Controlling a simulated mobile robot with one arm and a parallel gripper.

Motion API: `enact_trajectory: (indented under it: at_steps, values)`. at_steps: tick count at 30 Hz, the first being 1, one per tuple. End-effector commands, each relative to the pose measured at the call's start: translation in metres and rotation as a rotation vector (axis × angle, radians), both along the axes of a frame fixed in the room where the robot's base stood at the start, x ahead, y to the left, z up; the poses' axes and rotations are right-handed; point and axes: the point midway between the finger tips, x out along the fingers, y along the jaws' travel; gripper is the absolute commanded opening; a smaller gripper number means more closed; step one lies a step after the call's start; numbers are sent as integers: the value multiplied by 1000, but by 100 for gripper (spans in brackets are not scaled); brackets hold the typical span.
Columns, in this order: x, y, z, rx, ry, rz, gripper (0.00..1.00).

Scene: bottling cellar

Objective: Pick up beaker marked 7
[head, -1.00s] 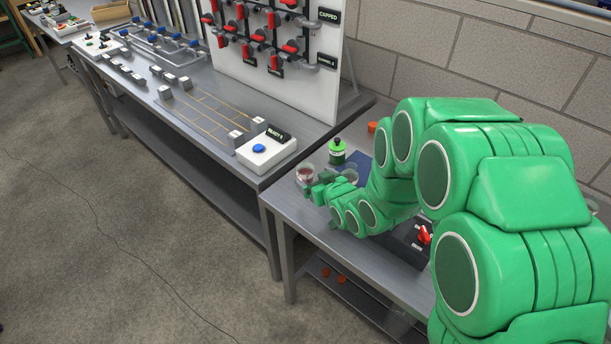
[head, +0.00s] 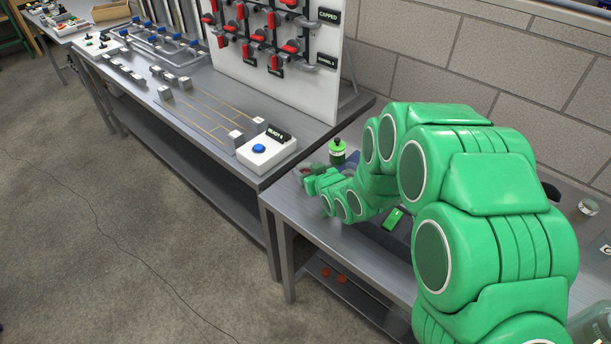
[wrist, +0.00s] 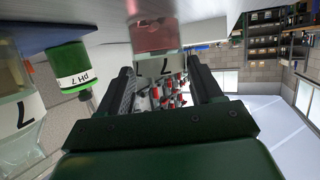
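A clear beaker with reddish liquid (wrist: 152,38) is ahead of my gripper in the wrist view, which looks upside down. Its white label has a dark mark that reads as an inverted 7. My gripper (wrist: 160,75) is open, with one dark finger on each side of the beaker's line. I cannot tell whether the fingertips reach past its wall; no contact shows. In the head view my gripper (head: 312,183) is at the small bench's left end, and the beaker (head: 305,170) is partly hidden behind it. Another labelled beaker (wrist: 18,95) stands left in the wrist view, its mark similar.
A green-labelled bottle marked pH 7 (wrist: 70,68) stands close to the left finger; it also shows behind my arm in the head view (head: 338,152). My arm hides much of the small bench. The longer bench (head: 225,165) with a blue-button box (head: 265,153) is to the left.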

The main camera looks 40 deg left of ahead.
Motion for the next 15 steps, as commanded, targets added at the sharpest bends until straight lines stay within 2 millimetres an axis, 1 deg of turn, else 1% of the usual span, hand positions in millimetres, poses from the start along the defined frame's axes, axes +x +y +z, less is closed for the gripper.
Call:
enact_trajectory:
  at_steps: [1,6,7,15]
  values:
    - [0,0,0,0,0,0,56]
    - [0,0,0,0,0,0,30]
    - [0,0,0,0,0,0,28]
    - [0,0,1,0,0,0,27]
